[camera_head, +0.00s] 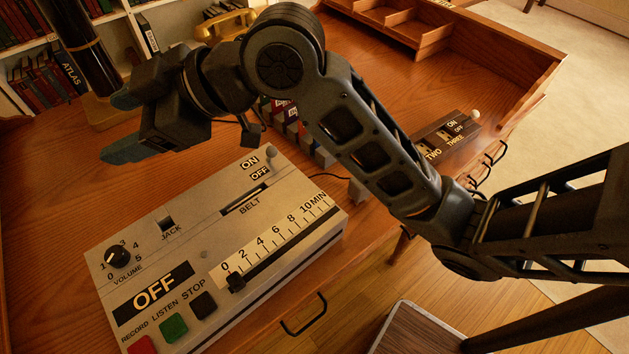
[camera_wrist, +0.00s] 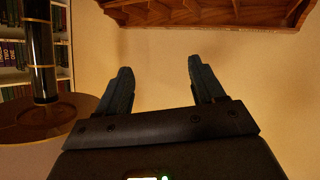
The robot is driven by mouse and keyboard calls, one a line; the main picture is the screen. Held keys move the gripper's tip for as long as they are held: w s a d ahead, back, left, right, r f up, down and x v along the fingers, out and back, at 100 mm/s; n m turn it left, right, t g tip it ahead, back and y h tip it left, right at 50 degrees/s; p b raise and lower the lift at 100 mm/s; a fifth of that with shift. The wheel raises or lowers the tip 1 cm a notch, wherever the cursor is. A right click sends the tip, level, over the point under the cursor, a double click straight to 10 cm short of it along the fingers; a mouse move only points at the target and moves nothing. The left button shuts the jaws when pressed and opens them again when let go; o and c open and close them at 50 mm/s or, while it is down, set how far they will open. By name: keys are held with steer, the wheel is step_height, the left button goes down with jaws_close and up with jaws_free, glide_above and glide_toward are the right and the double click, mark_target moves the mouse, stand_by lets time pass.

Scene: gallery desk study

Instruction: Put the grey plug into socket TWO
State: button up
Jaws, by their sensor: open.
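The socket block (camera_head: 472,127) is a dark strip with ON, OFF, TWO and THREE labels, near the desk's right edge. My arm covers its left part. Socket TWO (camera_head: 431,146) is beside its label, close to my arm and partly hard to see. A small grey block (camera_head: 357,192) at the console's right end, by a black cable, may be the grey plug; I cannot tell for sure. My gripper (camera_head: 122,127) is open and empty above the desk's left side, far from the socket block. Its two fingers also show apart in the wrist view (camera_wrist: 160,72).
A large beige recorder console (camera_head: 185,235) with an OFF sign fills the front of the desk. Behind my arm stand several small red and grey items (camera_head: 290,120). A yellow telephone (camera_head: 222,25), a dark column (camera_head: 85,45) and bookshelves are at the back left.

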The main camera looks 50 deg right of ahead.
mark_target(354, 181)
steer(key=s+d+f+n+g+h, duration=0.1)
steer(key=s+d+f+g+h, duration=0.1)
steer(key=s+d+f, duration=0.2)
steer(key=s+d+f+n+g+h, duration=0.1)
steer(key=s+d+f+g+h, duration=0.1)
steer(key=d+f, duration=0.3)
steer(key=s+d+f+n+g+h, duration=0.1)
steer(key=s+d+f+g, duration=0.3)
steer(key=d, duration=0.5)
steer(key=shift+s+f+h, duration=0.2)
steer(key=shift+s+h, duration=0.4)
steer(key=shift+s, duration=0.2)
steer(key=s+d, duration=0.2)
steer(key=s+d+f+g+h, duration=0.1)
steer(key=s+d, duration=0.1)
steer(key=s+d+f+g, duration=0.1)
steer(key=s+d, duration=0.1)
steer(key=shift+s+d+f+h, duration=0.15)
steer(key=shift+s+f+h, duration=0.05)
steer(key=shift+s+h, duration=0.15)
steer(key=f, duration=0.2)
steer(key=s+f, duration=0.1)
steer(key=shift+d+g, duration=0.35)
steer(key=shift+g, duration=0.05)
steer(key=shift+d+f+p, duration=0.2)
steer(key=shift+f+p, duration=0.3)
steer(key=shift+f, duration=2)
steer(key=c, duration=1.1)
